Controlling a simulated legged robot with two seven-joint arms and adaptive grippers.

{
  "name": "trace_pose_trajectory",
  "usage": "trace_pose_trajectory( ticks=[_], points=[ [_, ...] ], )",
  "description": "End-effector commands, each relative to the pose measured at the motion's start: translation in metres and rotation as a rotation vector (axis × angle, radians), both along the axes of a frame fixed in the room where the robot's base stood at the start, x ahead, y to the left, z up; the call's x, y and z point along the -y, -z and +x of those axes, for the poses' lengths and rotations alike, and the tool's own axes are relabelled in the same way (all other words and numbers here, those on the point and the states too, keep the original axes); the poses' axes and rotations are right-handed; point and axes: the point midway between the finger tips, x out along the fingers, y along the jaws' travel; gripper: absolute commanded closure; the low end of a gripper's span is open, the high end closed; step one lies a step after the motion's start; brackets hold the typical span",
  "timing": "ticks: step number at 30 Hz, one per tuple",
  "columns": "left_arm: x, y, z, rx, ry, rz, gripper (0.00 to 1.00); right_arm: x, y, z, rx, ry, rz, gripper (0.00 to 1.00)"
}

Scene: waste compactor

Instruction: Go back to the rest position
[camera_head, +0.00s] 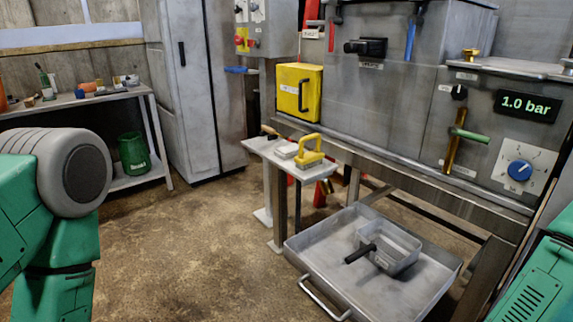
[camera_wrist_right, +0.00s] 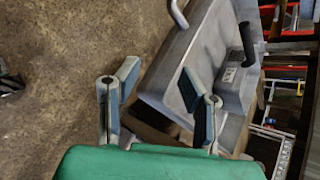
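My left arm (camera_head: 60,200) comes in at the left edge of the head view as green links with a grey round joint; its gripper is out of sight. My right arm (camera_head: 535,285) shows as a green piece at the lower right corner of the head view. My right gripper (camera_wrist_right: 160,76) shows in the right wrist view, with its two fingers spread apart and nothing between them. It appears in front of part of the metal tray (camera_wrist_right: 165,75), but I cannot tell the distance.
The large metal tray (camera_head: 305,250) holds a small metal box (camera_head: 403,250) with a black handle. A small side table (camera_head: 262,150) carries a yellow-handled tool (camera_head: 309,150). The compactor (camera_head: 400,100) has a display reading 1.0 bar (camera_head: 526,105). A shelf (camera_head: 60,102) and cabinet (camera_head: 185,80) stand behind. The left-centre floor is clear.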

Motion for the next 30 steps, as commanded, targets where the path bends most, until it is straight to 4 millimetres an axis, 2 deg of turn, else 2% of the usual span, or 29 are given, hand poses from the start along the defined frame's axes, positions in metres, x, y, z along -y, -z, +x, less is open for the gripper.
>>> trace_pose_trajectory(
  ticks=[5, 8, 12, 16, 18, 22, 30],
  points=[
    [0.000, -0.017, 0.000, 0.000, 0.000, 0.000, 0.60, -0.003, 0.010, -0.046, -0.044, -0.283, -0.253, 0.64],
    [0.000, -0.029, 0.000, 0.000, 0.000, 0.000, 0.60, 0.003, 0.015, -0.086, -0.076, -0.546, -0.452, 0.64],
    [0.000, -0.047, 0.000, 0.000, 0.000, 0.000, 0.60, 0.025, 0.016, -0.146, -0.115, -0.999, -0.729, 0.64],
    [0.000, -0.059, 0.000, 0.000, 0.000, 0.000, 0.60, 0.050, 0.009, -0.187, -0.140, -1.368, -0.897, 0.64],
    [0.000, -0.063, 0.000, 0.000, 0.000, 0.000, 0.60, 0.061, 0.005, -0.201, -0.146, -1.519, -0.952, 0.64],
    [0.000, -0.067, 0.000, 0.000, 0.000, 0.000, 0.60, 0.075, 0.000, -0.217, -0.153, -1.692, -1.002, 0.64],
    [0.000, -0.066, 0.000, 0.000, 0.000, 0.000, 0.60, 0.079, -0.001, -0.221, -0.152, -1.743, -1.015, 0.64]
  ],
)
